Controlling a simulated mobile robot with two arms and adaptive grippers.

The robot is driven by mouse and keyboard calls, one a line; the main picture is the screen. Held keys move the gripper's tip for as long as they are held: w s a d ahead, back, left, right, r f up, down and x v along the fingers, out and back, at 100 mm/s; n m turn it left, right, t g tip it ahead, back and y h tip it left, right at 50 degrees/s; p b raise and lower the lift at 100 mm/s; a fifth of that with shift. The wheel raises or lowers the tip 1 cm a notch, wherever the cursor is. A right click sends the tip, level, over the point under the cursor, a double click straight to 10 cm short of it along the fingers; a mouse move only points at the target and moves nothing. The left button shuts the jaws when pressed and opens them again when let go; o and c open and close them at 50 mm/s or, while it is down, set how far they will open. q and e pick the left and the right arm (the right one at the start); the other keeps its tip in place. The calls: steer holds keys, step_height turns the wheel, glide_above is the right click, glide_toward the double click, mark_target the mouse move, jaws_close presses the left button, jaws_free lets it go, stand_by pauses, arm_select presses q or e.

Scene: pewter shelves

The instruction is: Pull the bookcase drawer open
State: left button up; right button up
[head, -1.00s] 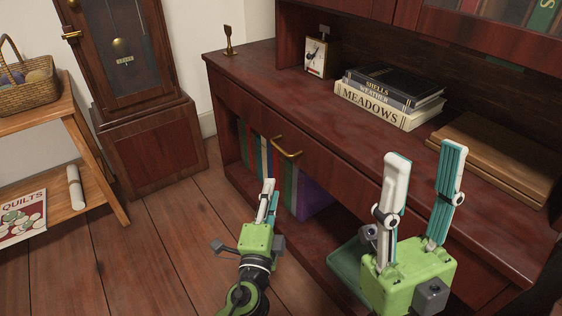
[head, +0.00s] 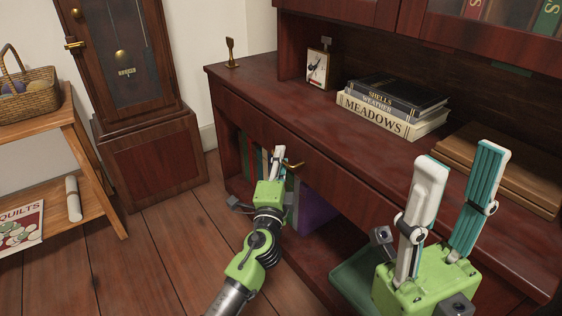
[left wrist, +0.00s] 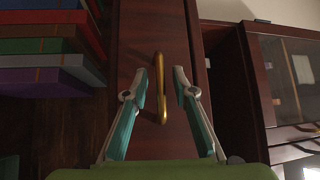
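The bookcase drawer (head: 243,114) is a dark red wood front under the desk top, and it looks shut. Its brass bar handle (head: 295,165) is partly hidden by my left gripper (head: 274,152) in the head view. In the left wrist view, the handle (left wrist: 161,88) stands upright in the picture between the two fingers of my left gripper (left wrist: 160,72), which are open with a gap on each side. The drawer front (left wrist: 137,40) fills the middle behind it. My right gripper (head: 460,160) is open and empty, in front of the desk at the right.
Several upright books fill the shelf below the drawer. A clock case (head: 150,160) stands left. The floor (head: 160,255) before the drawer is free.

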arm_select(q)
steer(key=shift+w+d, duration=0.1)
steer(key=shift+w, duration=0.2)
jaws_close()
steer(key=s+a+p, duration=0.3)
steer(key=s+a, duration=0.7)
steer(key=a, duration=0.4)
steer(key=shift+s+a, duration=0.4)
jaws_free()
